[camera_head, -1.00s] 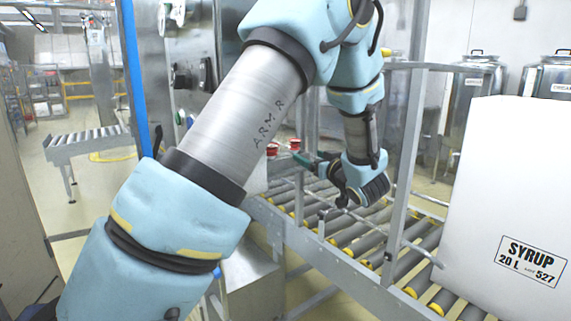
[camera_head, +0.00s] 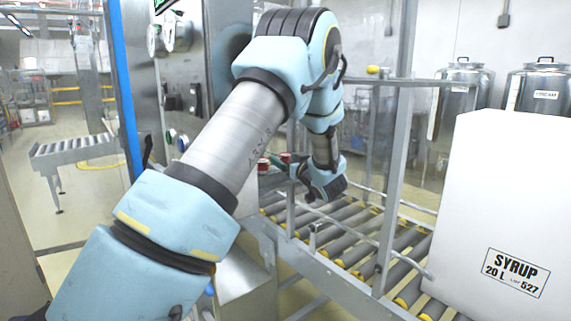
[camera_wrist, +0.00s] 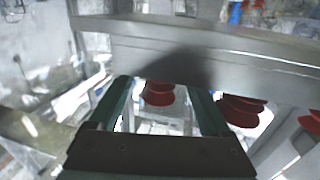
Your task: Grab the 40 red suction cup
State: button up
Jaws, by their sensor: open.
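Several red suction cups with stacked bellows hang under a metal bar in the wrist view. One red suction cup (camera_wrist: 158,95) shows between the two green fingers of my gripper (camera_wrist: 161,88), nearer the left finger. The gripper is open, and I cannot tell whether the fingertips reach around this cup. A second red cup (camera_wrist: 240,109) is just right of the right finger, and a third (camera_wrist: 311,121) is at the right edge. In the head view, small red cups (camera_head: 286,157) show beside my gripper (camera_head: 277,162), partly hidden by my arm.
The metal bar (camera_wrist: 225,50) crosses above the cups. A roller conveyor (camera_head: 345,235) with a metal frame post (camera_head: 398,150) lies below and right of my gripper. A large white syrup box (camera_head: 510,200) stands on it at the right. A steel cabinet (camera_head: 185,95) is at left.

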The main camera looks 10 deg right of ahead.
jog(key=shift+c, duration=0.3)
grip_shut()
dwell(0.4)
